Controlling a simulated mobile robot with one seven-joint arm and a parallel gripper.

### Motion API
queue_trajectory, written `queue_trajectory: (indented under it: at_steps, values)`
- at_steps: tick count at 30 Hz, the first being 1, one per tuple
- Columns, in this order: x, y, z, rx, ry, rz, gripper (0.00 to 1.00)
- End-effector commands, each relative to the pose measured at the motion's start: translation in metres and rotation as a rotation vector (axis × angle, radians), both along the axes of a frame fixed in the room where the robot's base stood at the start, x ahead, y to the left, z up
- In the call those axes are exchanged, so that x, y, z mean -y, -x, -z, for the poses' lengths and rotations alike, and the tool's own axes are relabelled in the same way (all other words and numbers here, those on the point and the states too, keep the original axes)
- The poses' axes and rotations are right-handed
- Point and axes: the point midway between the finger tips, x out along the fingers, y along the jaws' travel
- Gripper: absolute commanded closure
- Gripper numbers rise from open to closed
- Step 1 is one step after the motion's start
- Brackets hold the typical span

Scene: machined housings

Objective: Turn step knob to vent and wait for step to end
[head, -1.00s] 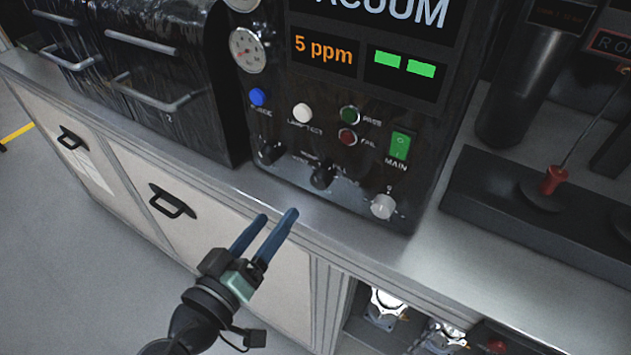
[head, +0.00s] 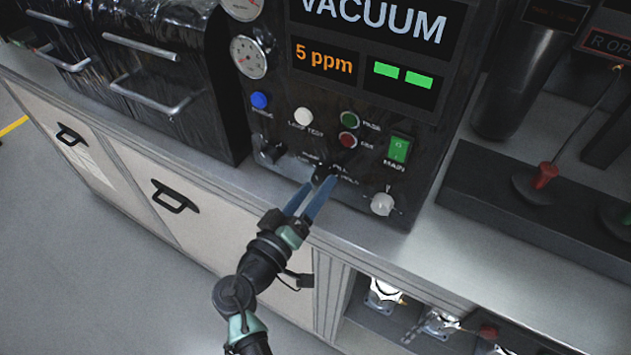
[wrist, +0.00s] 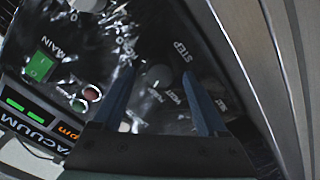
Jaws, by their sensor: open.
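The step knob (wrist: 157,77) is a small dark round knob low on the black panel (head: 425,135). In the wrist view it shows between my two blue fingers, with a gap on each side, beside the STEP lettering. In the head view the knob (head: 323,172) is partly covered by my fingertips. My gripper (head: 319,182) is open, with its fingertips at the knob. I cannot tell whether they touch it, or which label it points to. The display (head: 375,25) reads VACUUM and 5 ppm, with two green bars.
A pale knob (head: 382,204) sits right of the step knob and another dark knob (head: 270,152) left of it. Above are a green MAIN switch (head: 398,149) and blue (head: 259,100), white, green and red buttons. The counter edge runs just below the panel.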

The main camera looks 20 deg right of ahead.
Motion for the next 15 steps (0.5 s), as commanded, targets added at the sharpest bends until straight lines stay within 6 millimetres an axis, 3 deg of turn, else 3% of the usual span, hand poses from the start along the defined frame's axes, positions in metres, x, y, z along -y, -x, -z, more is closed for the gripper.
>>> queue_trajectory:
  at_steps: [11, 12, 15]
  values:
    - [0.0067, -0.0051, 0.0003, 0.0, 0.0, 0.0, 0.25]
    - [0.0067, -0.0051, 0.0003, 0.0, 0.0, 0.0, 0.26]
    - [0.0066, -0.005, 0.0003, 0.0, 0.0, 0.0, 0.44]
